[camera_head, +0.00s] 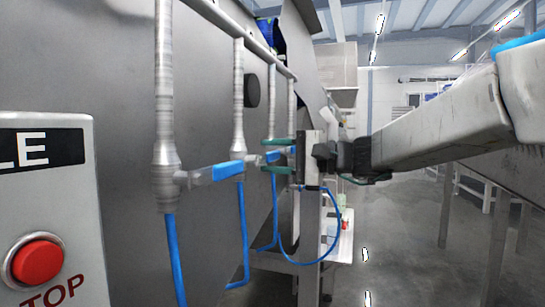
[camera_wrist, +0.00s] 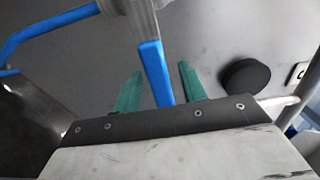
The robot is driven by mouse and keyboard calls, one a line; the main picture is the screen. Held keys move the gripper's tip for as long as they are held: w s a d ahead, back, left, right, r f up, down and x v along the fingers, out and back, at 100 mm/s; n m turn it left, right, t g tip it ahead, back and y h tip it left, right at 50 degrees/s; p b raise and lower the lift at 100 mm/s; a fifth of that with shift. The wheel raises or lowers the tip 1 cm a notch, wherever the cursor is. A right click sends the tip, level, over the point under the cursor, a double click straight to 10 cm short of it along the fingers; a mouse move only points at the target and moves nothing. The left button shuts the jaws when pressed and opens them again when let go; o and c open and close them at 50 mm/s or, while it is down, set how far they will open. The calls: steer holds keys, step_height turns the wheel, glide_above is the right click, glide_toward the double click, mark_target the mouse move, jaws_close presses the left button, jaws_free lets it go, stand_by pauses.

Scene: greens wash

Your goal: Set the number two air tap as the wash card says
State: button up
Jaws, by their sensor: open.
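Several upright grey pipes carry blue-handled air taps along a steel wall. The nearest tap's blue handle (camera_head: 227,171) stands out sideways from its pipe. The second tap along has a blue handle (camera_head: 272,156) that also points out crosswise. My gripper (camera_head: 277,156) is at this second tap, its green fingers above and below the handle. In the wrist view the blue handle (camera_wrist: 156,72) lies between the open fingers of my gripper (camera_wrist: 159,85), with gaps on both sides. I cannot read any tap number, and no wash card is readable.
A grey box with a red stop button (camera_head: 37,260) is at the near left. Blue hoses (camera_head: 244,235) hang below the taps. A black round knob (camera_wrist: 245,77) sits on the wall right of the fingers. Open floor (camera_head: 400,230) lies to the right.

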steer(key=shift+c, duration=0.3)
steer(key=shift+a, duration=0.1)
jaws_close()
